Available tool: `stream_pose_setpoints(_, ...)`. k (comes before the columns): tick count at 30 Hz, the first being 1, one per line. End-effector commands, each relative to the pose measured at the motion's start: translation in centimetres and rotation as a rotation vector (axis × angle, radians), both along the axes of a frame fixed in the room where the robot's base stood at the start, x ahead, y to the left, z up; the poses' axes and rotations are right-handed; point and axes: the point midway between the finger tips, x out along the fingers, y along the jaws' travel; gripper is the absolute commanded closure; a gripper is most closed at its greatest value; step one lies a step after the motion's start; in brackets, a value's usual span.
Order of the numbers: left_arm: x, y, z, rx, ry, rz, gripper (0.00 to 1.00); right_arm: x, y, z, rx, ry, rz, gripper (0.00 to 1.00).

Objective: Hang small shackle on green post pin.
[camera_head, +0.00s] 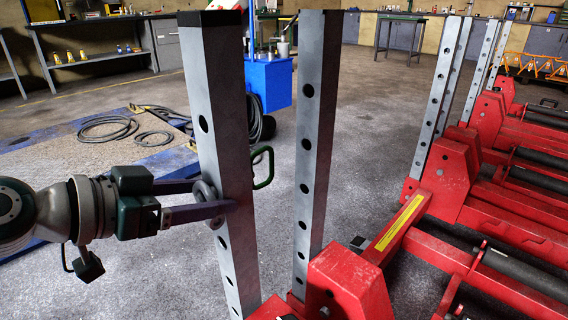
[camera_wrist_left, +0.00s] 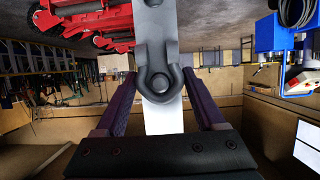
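The small grey shackle (camera_head: 204,191) is at the left side of the near grey post (camera_head: 222,110). It also shows between my fingers in the left wrist view (camera_wrist_left: 160,58), around a dark round pin end (camera_wrist_left: 159,83). The green pin handle (camera_head: 264,168) sticks out on the post's right side. My left gripper (camera_head: 213,197) is at the shackle, with one purple finger on each side, set apart. The near finger reaches in front of the post. The wrist view (camera_wrist_left: 160,80) shows little or no gap beside the shackle; contact is unclear. My right gripper is out of view.
A second grey post (camera_head: 316,130) stands close to the right. Red trolley jacks (camera_head: 480,210) fill the right side. A blue box (camera_head: 270,84) stands behind the posts. Hoses (camera_head: 108,129) lie on the floor at left.

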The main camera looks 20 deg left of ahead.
Motion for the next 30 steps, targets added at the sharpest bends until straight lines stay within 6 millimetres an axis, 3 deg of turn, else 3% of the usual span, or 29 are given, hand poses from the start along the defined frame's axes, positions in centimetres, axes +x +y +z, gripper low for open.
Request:
stream_pose_setpoints(1,0.0,0.0,0.0,0.000,-0.001,0.000,0.22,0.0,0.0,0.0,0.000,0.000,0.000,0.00)
stream_pose_setpoints(7,0.0,0.0,0.0,0.000,0.000,0.000,0.00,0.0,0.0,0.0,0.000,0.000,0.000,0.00)
stream_pose_setpoints(17,-0.5,0.3,0.1,0.002,0.004,0.001,0.00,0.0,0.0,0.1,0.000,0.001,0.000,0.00)
stream_pose_setpoints(30,-6.6,2.6,2.7,0.002,0.005,-0.002,0.00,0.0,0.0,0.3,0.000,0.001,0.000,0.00)
